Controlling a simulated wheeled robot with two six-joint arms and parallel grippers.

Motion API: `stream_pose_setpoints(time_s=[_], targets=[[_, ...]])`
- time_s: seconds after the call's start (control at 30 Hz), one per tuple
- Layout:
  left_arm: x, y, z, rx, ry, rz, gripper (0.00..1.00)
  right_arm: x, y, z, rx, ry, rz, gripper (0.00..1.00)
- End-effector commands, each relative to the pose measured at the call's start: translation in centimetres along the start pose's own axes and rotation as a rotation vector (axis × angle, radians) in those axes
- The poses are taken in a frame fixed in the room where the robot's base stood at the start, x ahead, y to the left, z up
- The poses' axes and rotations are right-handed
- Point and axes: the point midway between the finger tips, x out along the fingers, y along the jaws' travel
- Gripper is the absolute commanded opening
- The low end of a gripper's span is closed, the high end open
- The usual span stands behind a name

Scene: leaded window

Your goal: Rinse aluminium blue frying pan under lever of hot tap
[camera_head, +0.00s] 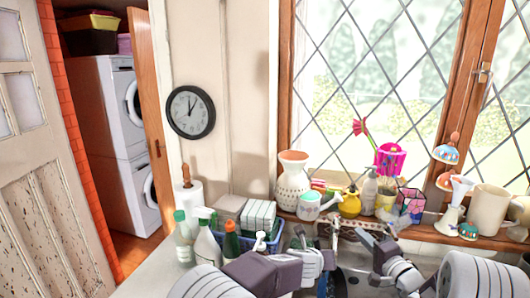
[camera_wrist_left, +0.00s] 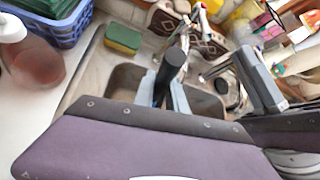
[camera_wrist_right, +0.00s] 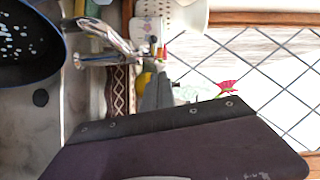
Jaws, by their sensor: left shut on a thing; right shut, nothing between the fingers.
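My left gripper (camera_wrist_left: 172,88) is shut on the black handle (camera_wrist_left: 173,62) of the blue frying pan. The pan's dark blue bowl (camera_wrist_right: 25,50) shows in the right wrist view, with pale specks inside, over the sink and beside the chrome tap (camera_wrist_right: 98,57). In the head view only a blue sliver of the pan shows, behind my left gripper. My right gripper (camera_wrist_right: 156,95) is shut and empty, close to the tap but apart from it. It also shows in the head view (camera_head: 373,232). Whether water runs is not clear.
A green-yellow sponge (camera_wrist_left: 124,39) lies by the sink (camera_wrist_left: 125,82). A blue basket (camera_head: 265,240) and spray bottles (camera_head: 205,245) stand left. Vases, a yellow bottle (camera_head: 351,203) and plants crowd the windowsill behind the tap.

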Motion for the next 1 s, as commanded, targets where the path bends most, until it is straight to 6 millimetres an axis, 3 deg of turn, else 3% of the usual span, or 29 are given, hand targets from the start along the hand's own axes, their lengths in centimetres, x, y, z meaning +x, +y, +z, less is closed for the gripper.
stream_pose_setpoints(time_s=[0.1,0.23,0.77,1.0], targets=[[-0.1,-0.1,0.1,-0.001,-0.002,-0.001,0.00,1.9,0.0,0.9,0.001,-0.007,-0.001,0.00],[-0.1,-0.1,0.1,-0.001,-0.002,-0.001,0.00,2.9,-0.1,2.3,-0.002,-0.007,0.000,0.00],[-0.1,0.1,0.2,-0.002,-0.001,0.000,0.00,3.4,-0.3,3.2,-0.003,-0.006,0.001,0.00],[-1.2,2.1,1.4,-0.004,0.019,0.004,0.00,3.7,-2.1,3.3,0.010,-0.013,0.005,0.00]])
